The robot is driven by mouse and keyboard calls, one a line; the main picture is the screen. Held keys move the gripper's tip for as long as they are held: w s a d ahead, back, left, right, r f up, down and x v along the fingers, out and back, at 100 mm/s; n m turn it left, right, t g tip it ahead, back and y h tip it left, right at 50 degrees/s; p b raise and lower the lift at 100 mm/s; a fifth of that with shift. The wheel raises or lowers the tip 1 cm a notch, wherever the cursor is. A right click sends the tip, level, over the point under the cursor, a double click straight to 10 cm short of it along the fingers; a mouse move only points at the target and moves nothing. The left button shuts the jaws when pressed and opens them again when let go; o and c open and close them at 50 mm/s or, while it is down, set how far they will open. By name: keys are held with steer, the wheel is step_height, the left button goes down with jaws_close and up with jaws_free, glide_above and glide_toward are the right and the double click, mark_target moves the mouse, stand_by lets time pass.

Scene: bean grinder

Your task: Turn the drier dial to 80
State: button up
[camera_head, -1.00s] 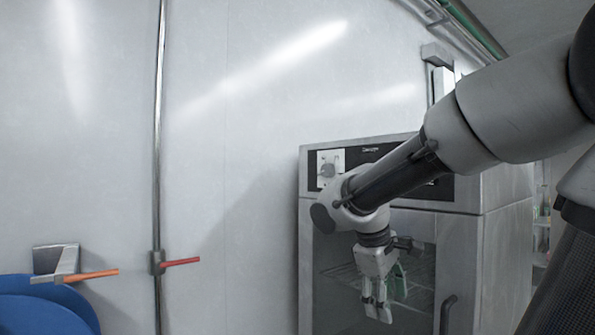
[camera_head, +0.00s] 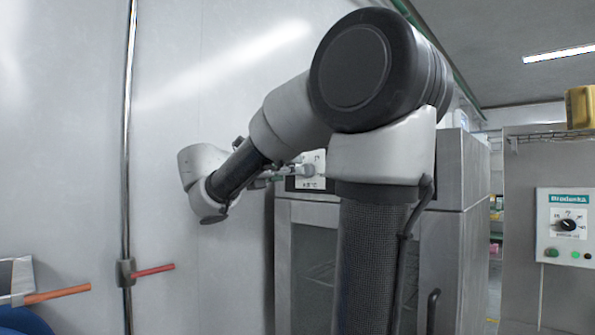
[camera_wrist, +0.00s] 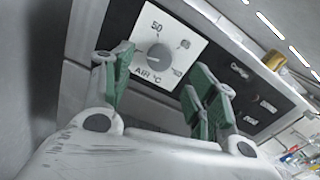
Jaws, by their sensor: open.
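The drier (camera_head: 297,210) is a grey cabinet with a glass door, partly hidden behind my arm in the head view. Its dial (camera_wrist: 160,57) is a round grey knob on a white plate marked "50" and "AIR °C" in the wrist view; other marks are too blurred to read. The dial plate also shows small in the head view (camera_head: 318,158). My gripper (camera_wrist: 160,72) is open, with its green-padded fingers at either side of the dial in the wrist view. I cannot tell whether they touch it. In the head view my gripper (camera_head: 293,172) points right, toward the dial plate.
A pipe (camera_head: 128,200) with a red-handled valve (camera_head: 152,270) runs up the left wall. An orange handle (camera_head: 57,294) and a blue drum (camera_head: 22,321) are at lower left. At right stands a "Brodunka" control box (camera_head: 569,226) with a black knob. A door handle (camera_head: 433,310) shows below.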

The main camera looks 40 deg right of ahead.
mark_target(307, 170)
steer(key=d, duration=0.6)
steer(key=shift+w+d, duration=0.2)
steer(key=shift+d, duration=0.1)
steer(key=shift+c, duration=0.2)
steer(key=c, duration=1)
